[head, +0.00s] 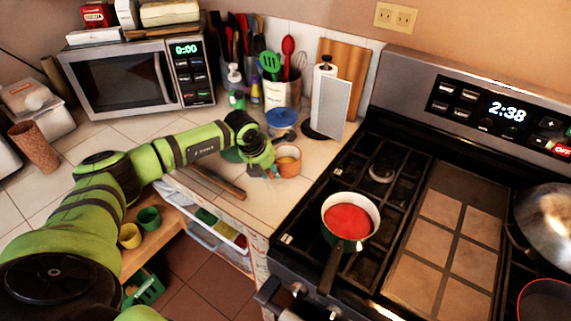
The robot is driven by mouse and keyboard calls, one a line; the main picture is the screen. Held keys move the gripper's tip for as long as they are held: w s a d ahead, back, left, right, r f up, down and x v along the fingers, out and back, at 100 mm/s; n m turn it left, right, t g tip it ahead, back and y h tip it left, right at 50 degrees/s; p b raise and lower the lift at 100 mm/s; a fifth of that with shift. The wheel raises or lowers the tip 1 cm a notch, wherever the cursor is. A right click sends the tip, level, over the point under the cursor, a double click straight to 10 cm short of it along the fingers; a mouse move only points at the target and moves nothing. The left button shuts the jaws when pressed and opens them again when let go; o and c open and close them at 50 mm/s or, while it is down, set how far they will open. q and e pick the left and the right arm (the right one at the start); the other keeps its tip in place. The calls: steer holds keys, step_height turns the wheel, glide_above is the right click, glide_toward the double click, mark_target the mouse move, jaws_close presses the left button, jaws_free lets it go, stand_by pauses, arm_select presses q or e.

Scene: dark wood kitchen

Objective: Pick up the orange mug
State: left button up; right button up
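The orange mug (289,165) stands upright on the tiled counter (311,158), near the front edge and left of the stove. My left arm reaches in from the left, and its gripper (267,169) is right at the mug's left side. The fingers are small and partly hidden by the gripper body, so I cannot tell whether they touch the mug or how far apart they are. My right gripper is not in view.
A blue-lidded container (281,122) stands just behind the mug. A paper towel holder (326,103) and a utensil crock (281,94) are farther back. A pot with red contents (348,219) sits on the stove at right. A dark stick-like object (218,184) lies in front.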

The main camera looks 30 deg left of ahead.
arm_select(q)
jaws_close()
steer(key=shift+r, duration=0.1)
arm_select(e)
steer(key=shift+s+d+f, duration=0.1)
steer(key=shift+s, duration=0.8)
arm_select(q)
steer(key=shift+w+r, duration=0.1)
steer(key=shift+r, duration=0.05)
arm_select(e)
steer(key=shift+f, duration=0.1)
